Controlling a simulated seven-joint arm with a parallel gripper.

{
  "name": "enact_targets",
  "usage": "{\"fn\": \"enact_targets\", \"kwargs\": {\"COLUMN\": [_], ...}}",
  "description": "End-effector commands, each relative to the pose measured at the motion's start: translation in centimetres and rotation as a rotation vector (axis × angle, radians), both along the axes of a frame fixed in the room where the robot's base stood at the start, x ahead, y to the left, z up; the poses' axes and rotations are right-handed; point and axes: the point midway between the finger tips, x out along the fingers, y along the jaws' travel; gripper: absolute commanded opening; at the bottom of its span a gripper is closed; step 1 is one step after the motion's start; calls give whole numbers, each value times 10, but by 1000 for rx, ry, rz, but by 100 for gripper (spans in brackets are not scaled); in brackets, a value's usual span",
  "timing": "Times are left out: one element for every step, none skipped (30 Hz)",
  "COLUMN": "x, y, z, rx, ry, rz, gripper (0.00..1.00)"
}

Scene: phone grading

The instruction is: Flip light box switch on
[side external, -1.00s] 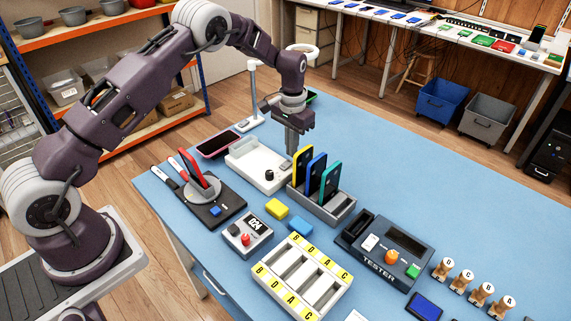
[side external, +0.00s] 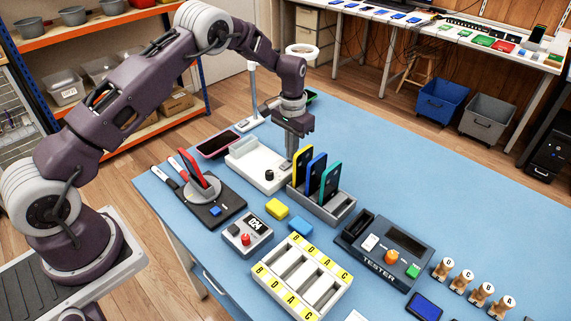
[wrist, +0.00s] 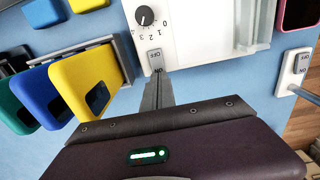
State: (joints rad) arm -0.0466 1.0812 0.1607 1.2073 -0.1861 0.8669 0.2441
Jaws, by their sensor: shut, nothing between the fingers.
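The white light box (side external: 245,157) lies on the blue table behind the phone rack; it also shows at the top of the wrist view (wrist: 200,25). It has a black numbered dial (wrist: 145,15) and a small grey rocker switch (wrist: 155,60), with OFF marked on its upper part and lettering at the lower end by my fingertips. My gripper (wrist: 158,75) is shut and empty, pointing down, with its tips at or just beside the switch's lower end. I cannot tell whether they touch or which way the rocker tilts. In the side view my gripper (side external: 291,157) is at the box's right edge.
A grey rack (side external: 325,208) with yellow, blue and teal phones stands close beside my fingers. A ring lamp's white base (wrist: 293,75) has a similar switch. A pink-edged phone (side external: 218,144) lies behind the box.

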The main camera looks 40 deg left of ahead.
Motion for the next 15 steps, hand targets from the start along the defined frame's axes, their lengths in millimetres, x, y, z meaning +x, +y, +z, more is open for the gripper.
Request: {"fn": "enact_targets", "kwargs": {"x": [0, 0, 0, 0, 0, 0, 0, 0, 0, 0, 0, 0, 0, 0, 0], "y": [0, 0, 0, 0, 0, 0, 0, 0, 0, 0, 0, 0, 0, 0, 0], "z": [-1, -1, -2, -2, -3, -4, -4, -5, -5, -6, -6, -7, -7, -8, -8], "rx": [0, 0, 0, 0, 0, 0, 0, 0, 0, 0, 0, 0, 0, 0, 0], "ry": [0, 0, 0, 1, 1, 1, 1, 1, 1, 1, 1, 1, 1, 1, 1], "rz": [0, 0, 0, 0, 0, 0, 0, 0, 0, 0, 0, 0, 0, 0, 0], "gripper": [0, 0, 0, 0, 0, 0, 0, 0, 0, 0, 0, 0, 0, 0, 0]}}
